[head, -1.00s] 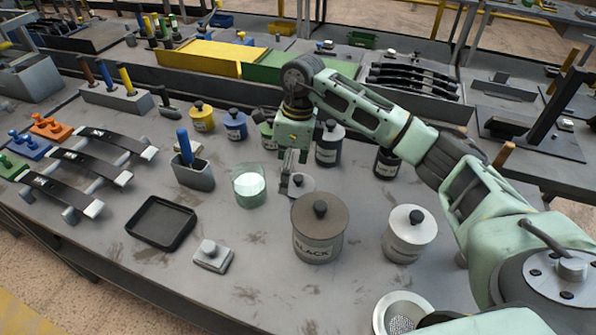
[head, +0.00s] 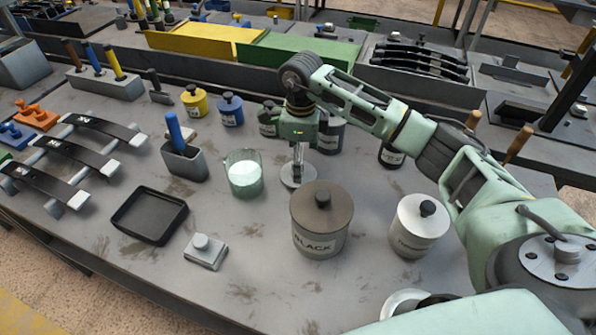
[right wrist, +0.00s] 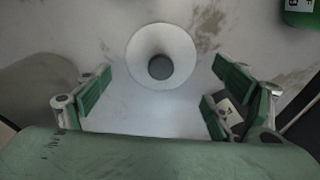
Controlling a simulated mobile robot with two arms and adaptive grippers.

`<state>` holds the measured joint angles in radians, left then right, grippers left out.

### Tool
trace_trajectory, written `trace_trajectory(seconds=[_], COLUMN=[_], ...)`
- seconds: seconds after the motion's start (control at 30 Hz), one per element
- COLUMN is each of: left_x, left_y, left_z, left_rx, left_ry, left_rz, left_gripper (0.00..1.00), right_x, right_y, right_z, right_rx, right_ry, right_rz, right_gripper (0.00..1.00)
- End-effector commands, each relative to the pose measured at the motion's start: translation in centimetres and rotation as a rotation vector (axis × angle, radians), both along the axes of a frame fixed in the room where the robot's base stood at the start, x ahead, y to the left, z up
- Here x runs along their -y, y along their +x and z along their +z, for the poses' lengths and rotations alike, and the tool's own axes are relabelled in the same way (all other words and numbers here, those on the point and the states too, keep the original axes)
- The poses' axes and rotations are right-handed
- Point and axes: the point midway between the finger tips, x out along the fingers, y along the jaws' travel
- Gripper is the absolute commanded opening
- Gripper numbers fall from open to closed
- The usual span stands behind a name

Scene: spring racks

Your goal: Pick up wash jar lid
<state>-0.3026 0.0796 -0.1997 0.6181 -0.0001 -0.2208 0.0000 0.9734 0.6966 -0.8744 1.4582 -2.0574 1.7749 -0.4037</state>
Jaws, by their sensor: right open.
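The wash jar lid, a pale round disc (head: 291,184) with a knob, lies flat on the table under my right gripper. In the right wrist view the lid (right wrist: 142,44) shows a dark round knob (right wrist: 160,67) at its centre. My right gripper (head: 298,160) is pointed down over the lid, partly hiding it. It is open; in the right wrist view its green-padded fingers (right wrist: 163,90) stand apart with nothing held, the lid ahead of them. A clear glass jar (head: 243,180) with pale liquid stands open just left of the lid. My left gripper is not in view.
The BLACK jar (head: 319,240) stands close in front of the lid, with a white jar (head: 413,238) to its right. Blue (head: 231,117) and yellow (head: 194,108) jars stand behind. A black tray (head: 148,238) and a small grey block (head: 205,260) lie in front left.

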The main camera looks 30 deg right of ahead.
Motion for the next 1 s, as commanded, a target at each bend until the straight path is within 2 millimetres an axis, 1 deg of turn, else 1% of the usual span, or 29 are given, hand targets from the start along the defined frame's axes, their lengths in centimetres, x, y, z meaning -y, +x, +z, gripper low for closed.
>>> trace_trajectory(seconds=[0.03, 0.07, 0.13, 0.23, 0.33, 0.5, 1.0], left_x=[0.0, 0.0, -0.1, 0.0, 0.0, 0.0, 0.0], left_y=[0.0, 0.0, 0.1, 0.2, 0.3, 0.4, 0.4], left_z=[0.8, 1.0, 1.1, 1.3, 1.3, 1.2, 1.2], left_rx=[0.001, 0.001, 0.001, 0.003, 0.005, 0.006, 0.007], left_ry=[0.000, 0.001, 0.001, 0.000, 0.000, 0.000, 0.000], left_rz=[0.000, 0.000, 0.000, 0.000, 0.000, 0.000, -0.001], left_gripper=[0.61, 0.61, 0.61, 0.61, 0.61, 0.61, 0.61], right_x=[0.0, 0.0, 0.0, 0.0, 0.0, 0.0, 0.1], right_y=[0.1, 0.2, 0.3, 0.3, 0.4, 0.4, 0.3], right_z=[-0.6, -1.1, -2.2, -3.2, -3.6, -3.6, -3.7], right_rx=[-0.007, -0.005, -0.005, -0.004, -0.001, -0.001, -0.004], right_ry=[0.001, 0.001, 0.001, 0.000, 0.001, 0.001, -0.001], right_rz=[-0.002, -0.001, -0.001, 0.000, 0.000, 0.000, 0.000], right_gripper=[0.85, 0.85, 0.85, 0.85, 0.85, 0.85, 0.42])
